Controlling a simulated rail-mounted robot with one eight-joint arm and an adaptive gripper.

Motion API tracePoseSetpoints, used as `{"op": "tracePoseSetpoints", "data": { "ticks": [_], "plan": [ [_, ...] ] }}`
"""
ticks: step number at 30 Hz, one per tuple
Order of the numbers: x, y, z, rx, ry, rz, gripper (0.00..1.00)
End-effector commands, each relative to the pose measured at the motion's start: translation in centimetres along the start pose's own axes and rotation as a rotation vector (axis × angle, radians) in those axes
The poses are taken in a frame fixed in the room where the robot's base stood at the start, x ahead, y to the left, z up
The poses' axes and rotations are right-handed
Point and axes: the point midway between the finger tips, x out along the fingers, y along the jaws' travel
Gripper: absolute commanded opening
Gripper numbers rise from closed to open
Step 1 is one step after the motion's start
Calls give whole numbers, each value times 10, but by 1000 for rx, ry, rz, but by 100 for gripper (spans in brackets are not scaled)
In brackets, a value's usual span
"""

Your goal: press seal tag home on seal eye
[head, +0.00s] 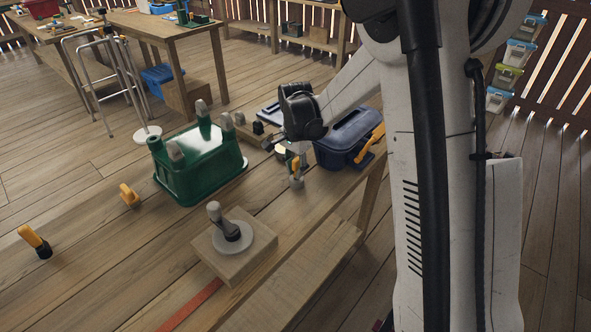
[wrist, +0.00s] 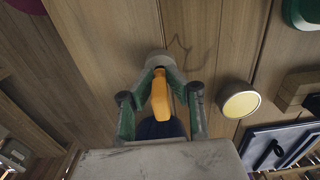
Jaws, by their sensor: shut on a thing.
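The orange piece also shows in the head view (head: 296,164). A grey round piece (wrist: 158,60) lies just beyond the fingertips; in the head view a grey stub (head: 296,182) stands under the orange piece. I cannot tell whether they touch. I cannot pick out the seal eye with certainty.
A blue bin (head: 345,138) with an orange latch (head: 371,143) stands close right of my gripper. A green bin (head: 197,170) stands to the left. A wooden block with a grey disc and lever (head: 231,235) is nearer. Two orange pieces (head: 129,196) (head: 34,239) are at left.

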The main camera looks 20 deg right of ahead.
Motion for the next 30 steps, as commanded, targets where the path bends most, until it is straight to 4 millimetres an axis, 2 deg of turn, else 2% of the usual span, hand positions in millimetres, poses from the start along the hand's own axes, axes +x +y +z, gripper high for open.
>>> {"op": "tracePoseSetpoints", "data": {
  "ticks": [19, 30],
  "plan": [
    [0, 0, 0, 0, 0, 0, 0],
    [8, 0, 0, 0, 0, 0, 0]
  ]
}}
